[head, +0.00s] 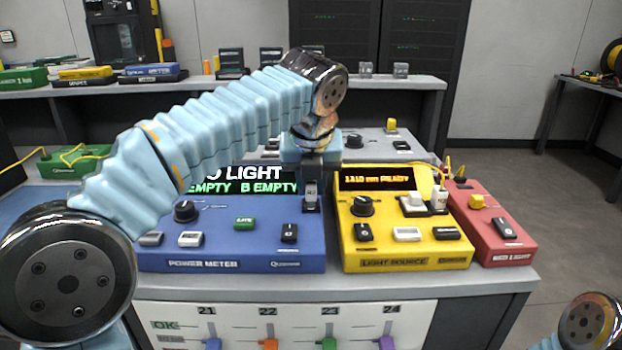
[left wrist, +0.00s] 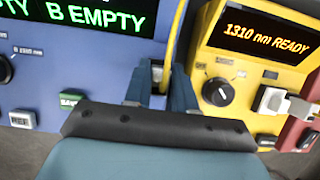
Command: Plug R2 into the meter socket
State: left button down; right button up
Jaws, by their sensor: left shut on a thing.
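My left gripper (head: 312,172) comes down over the right side of the blue power meter (head: 262,254) and is shut on a small grey-white connector (head: 311,194), which I take to be R2. The connector points down close to the meter's top; whether it touches or sits in a socket cannot be told. The meter's visible display text reads "B EMPTY". In the left wrist view the fingers (left wrist: 160,88) close around the pale connector (left wrist: 157,73), with a yellow cable (left wrist: 177,35) running up from it. The socket is hidden. My right gripper is out of view.
The yellow light source (head: 405,249) stands right of the meter, showing "1310 nm READY", with a white labelled connector (head: 439,199) on it. A red box (head: 505,240) stands further right. Yellow cable links run behind. A green box (head: 72,163) sits back left.

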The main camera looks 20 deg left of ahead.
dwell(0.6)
pick_arm(q)
jog(key=shift+p, duration=0.35)
jog(key=shift+f+b, duration=0.3)
jog(key=shift+f, duration=0.25)
jog(key=c, duration=0.9)
grip_release()
jog(key=shift+o, duration=0.2)
jog(key=p+v, duration=0.2)
jog(key=v, duration=1.1)
jog(key=shift+r, duration=0.4)
